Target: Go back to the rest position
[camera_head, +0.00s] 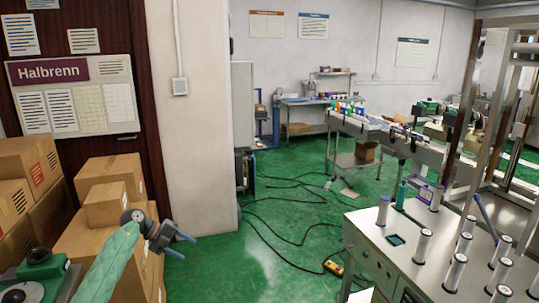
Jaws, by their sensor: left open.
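My left gripper (184,246) is at the lower left, at the end of my green arm that comes in from the bottom left. Its two dark blue-grey fingers are spread apart with nothing between them. It is raised in the air, with the cardboard boxes behind and to its left and green floor beyond its fingertips. My right gripper does not show.
Stacked cardboard boxes (105,204) stand close on the left. A metal workbench (377,245) with several upright cylinders is at the lower right. Black cables (275,231) and a yellow device (333,267) lie on the green floor. The middle floor is otherwise largely open.

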